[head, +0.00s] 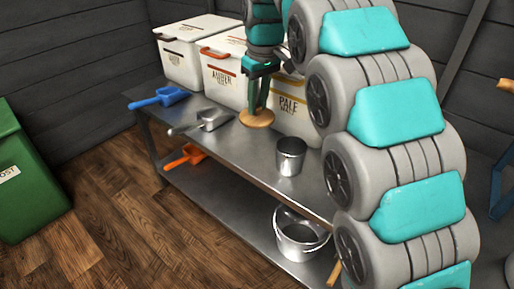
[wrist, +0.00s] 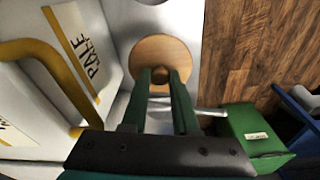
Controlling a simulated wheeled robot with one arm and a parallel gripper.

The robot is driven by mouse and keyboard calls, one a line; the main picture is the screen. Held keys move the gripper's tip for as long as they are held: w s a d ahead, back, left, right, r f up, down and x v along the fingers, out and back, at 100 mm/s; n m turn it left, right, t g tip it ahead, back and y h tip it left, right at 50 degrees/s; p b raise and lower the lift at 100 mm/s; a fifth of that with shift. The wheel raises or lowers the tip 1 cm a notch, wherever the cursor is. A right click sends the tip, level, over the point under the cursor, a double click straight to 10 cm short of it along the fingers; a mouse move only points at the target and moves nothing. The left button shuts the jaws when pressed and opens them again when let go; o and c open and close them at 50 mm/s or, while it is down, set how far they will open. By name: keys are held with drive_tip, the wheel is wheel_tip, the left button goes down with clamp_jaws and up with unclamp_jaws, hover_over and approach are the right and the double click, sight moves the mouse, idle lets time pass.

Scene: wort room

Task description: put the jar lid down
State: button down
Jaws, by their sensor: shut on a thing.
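The jar lid is a round wooden disc (head: 257,119) with a knob. It is over the steel table top (head: 228,142), in front of the white bins. In the wrist view the lid (wrist: 160,50) is just beyond my fingertips, its knob between them. My gripper (head: 257,106) points down and is shut on the knob; its green fingers (wrist: 160,75) also show in the wrist view. The lid looks level and close to the table top, but I cannot tell whether it touches.
A metal cup (head: 290,158) stands to the lid's right. A metal scoop (head: 207,121) and a blue scoop (head: 160,97) lie to its left. White labelled bins (head: 195,55) line the back. Below are an orange scoop (head: 186,156) and a bucket (head: 298,240).

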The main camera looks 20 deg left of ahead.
drive_tip(key=shift+w+a+f, duration=0.1)
drive_tip(key=shift+w+f, duration=0.15)
drive_tip(key=shift+f, duration=4.85)
drive_tip(key=c, duration=0.7)
unclamp_jaws()
drive_tip(key=shift+f, duration=0.1)
drive_tip(key=r, duration=0.8)
drive_tip(key=d+r, duration=0.1)
drive_tip(key=r, duration=0.3)
drive_tip(key=shift+s+d, duration=0.1)
drive_tip(key=shift+s, duration=0.3)
drive_tip(key=shift+r, duration=0.1)
